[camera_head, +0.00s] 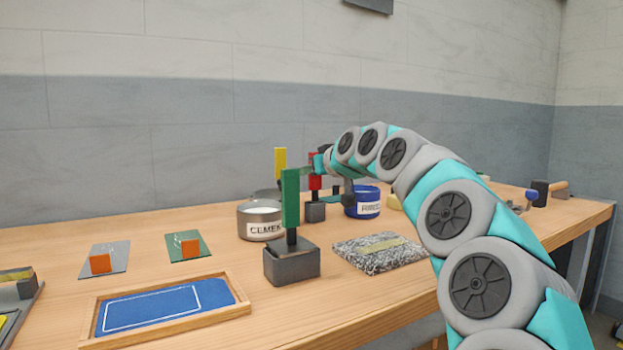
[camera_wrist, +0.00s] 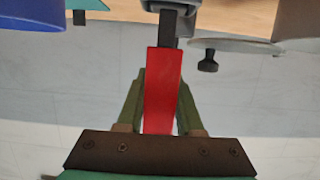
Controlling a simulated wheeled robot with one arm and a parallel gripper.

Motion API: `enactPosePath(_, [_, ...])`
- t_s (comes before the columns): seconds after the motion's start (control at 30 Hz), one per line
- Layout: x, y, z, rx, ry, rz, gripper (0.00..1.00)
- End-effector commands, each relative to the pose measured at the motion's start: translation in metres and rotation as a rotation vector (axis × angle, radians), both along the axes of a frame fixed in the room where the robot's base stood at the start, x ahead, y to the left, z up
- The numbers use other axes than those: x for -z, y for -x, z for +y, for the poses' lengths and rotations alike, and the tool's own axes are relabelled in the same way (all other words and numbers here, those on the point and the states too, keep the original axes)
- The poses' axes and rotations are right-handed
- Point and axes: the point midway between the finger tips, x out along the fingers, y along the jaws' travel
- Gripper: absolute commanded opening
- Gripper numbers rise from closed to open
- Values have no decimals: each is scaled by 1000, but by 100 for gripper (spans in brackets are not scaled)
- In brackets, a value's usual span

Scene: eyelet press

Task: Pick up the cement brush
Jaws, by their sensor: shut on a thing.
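My gripper (camera_head: 319,163) is at the back of the bench, and its fingers (camera_wrist: 163,92) are shut on the red handle of an upright tool (camera_head: 315,181). In the wrist view the red handle (camera_wrist: 163,80) runs between the two fingers. Its dark shaft leads to a grey block (camera_head: 315,212), and the tool appears to stand in it. A green-handled tool (camera_head: 290,197) stands in a nearer dark block (camera_head: 291,265). A yellow-handled tool (camera_head: 280,163) is behind, its lower part hidden. No label shows which tool is the cement brush.
A cement tin (camera_head: 258,221) stands left of the green-handled tool, and a blue tin (camera_head: 362,202) stands right of the red one. A speckled slab (camera_head: 379,250) and a wooden tray with a blue mat (camera_head: 165,304) lie in front. My arm covers the right side.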

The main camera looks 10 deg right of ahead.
Motion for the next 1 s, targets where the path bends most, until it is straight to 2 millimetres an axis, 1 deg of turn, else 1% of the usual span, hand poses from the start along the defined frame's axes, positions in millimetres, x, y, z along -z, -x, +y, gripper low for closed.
enactPosePath(0.27, [-11,-1,0,1,2,2,0])
enactPosePath(0.77, [-57,-1,-1,2,0,-1,0])
enactPosePath(1.0, [-82,-1,-1,3,0,-4,0])
